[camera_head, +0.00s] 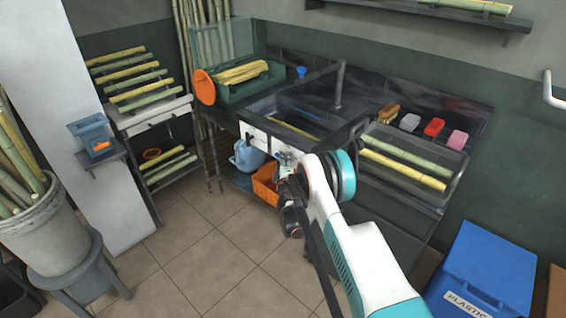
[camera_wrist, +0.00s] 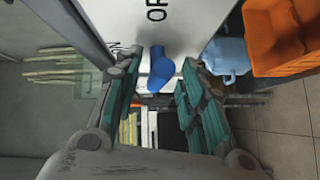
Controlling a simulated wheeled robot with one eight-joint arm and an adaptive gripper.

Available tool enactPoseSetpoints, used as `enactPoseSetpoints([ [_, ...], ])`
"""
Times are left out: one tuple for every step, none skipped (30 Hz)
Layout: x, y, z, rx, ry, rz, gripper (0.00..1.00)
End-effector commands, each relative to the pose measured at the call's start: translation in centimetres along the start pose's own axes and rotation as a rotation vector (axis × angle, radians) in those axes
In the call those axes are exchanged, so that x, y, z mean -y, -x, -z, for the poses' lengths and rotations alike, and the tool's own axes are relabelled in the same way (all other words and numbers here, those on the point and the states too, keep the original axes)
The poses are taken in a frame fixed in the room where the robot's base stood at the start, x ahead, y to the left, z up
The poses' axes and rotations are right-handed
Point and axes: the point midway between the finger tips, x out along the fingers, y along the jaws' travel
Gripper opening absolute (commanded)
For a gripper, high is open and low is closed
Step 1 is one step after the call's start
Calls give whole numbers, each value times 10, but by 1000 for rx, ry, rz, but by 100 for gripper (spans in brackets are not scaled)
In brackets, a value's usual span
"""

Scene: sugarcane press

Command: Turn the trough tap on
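The trough tap is a blue handle (camera_wrist: 162,68) on a white panel with black lettering, partly readable as "OF" and "ON". In the head view the white panel (camera_head: 256,138) is on the front of the trough (camera_head: 285,112), and my gripper (camera_head: 285,158) is at its right end. In the wrist view my gripper (camera_wrist: 160,82) is open, with one teal-padded finger on each side of the blue handle. I cannot tell whether either finger touches it. The handle is hidden behind my gripper in the head view.
An orange crate (camera_head: 265,183) and a blue watering can (camera_head: 247,156) sit on the shelf below the trough. A tall dark spout (camera_head: 340,85) rises behind it. A tray of cane (camera_head: 415,158) stands at the right. The tiled floor (camera_head: 205,255) at front left is clear.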

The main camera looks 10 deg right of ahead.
Motion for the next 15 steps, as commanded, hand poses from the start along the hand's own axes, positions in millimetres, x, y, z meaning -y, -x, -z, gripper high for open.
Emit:
enactPoseSetpoints([
  [0,0,0,0,0,0,37],
  [0,0,0,0,0,0,37],
  [0,0,0,0,0,0,37],
  [0,0,0,0,0,0,37],
  [0,0,0,0,0,0,37],
  [0,1,0,-1,0,0,37],
  [0,2,0,-1,1,0,37],
  [0,4,0,-1,1,0,37],
  [0,8,1,-1,1,0,37],
  [0,12,1,-1,1,0,37],
  [0,16,1,-1,1,0,37],
  [-1,22,1,-1,1,0,37],
  [-1,27,1,-1,1,0,37],
  [0,32,0,0,1,0,37],
  [0,39,0,0,1,0,37],
])
